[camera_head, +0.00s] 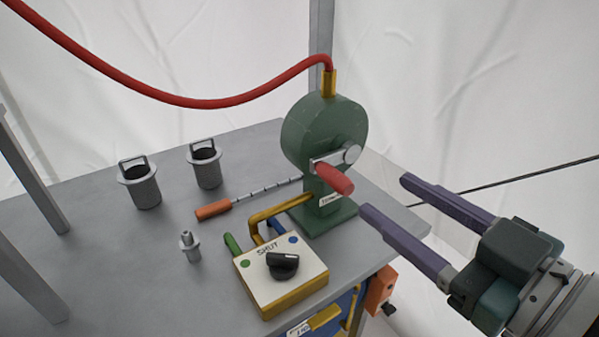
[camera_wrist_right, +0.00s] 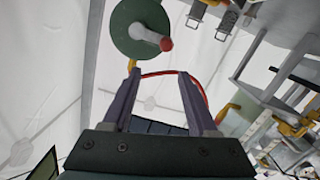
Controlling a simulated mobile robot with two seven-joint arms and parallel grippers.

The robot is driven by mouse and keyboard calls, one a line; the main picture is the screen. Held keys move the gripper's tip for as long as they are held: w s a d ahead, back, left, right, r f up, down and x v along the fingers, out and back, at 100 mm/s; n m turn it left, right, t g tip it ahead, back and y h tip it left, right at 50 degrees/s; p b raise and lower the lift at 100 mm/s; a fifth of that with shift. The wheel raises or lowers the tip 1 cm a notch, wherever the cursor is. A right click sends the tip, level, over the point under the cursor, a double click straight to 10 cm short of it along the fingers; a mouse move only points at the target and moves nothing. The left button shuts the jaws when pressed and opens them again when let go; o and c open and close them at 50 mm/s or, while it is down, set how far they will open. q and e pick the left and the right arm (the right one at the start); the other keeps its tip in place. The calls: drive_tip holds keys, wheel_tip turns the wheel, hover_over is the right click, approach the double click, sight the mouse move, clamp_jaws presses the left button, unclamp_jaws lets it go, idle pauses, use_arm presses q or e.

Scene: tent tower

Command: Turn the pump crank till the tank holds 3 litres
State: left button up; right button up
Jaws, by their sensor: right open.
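The green pump (camera_head: 312,130) stands on the grey table, with a red hose rising from its brass fitting. Its crank has a grey arm (camera_head: 328,160) and a red handle (camera_head: 335,180) that points toward the front right. In the right wrist view the pump's round body (camera_wrist_right: 127,28) and the red handle (camera_wrist_right: 166,44) show beyond the fingertips. My right gripper (camera_head: 383,195) is open and empty, to the right of the crank handle and apart from it. It also shows open in the right wrist view (camera_wrist_right: 158,75). My left gripper is not in view. No tank or level reading can be made out.
A box (camera_head: 283,290) with a black knob, marked SHUT, stands in front of the pump. Two grey strainer baskets (camera_head: 140,184), a small grey fitting (camera_head: 189,246) and an orange-handled rod (camera_head: 213,210) are on the table (camera_head: 100,270). The red hose (camera_head: 200,102) hangs across the back.

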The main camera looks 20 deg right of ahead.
sight(349, 190)
drive_tip(key=shift+n+t+y, duration=0.3)
drive_tip(key=shift+t+y, duration=0.1)
drive_tip(key=w+a+f+b, duration=0.1)
drive_tip(key=w, duration=0.2)
drive_tip(key=w+a+f+b, duration=0.1)
drive_tip(key=w, duration=0.2)
drive_tip(key=w+a+f+b, duration=0.1)
drive_tip(key=w, duration=0.2)
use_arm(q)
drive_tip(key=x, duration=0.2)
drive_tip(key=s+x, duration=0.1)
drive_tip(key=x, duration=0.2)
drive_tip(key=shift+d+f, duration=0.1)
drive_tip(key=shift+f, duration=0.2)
use_arm(e)
clamp_jaws()
idle(0.4)
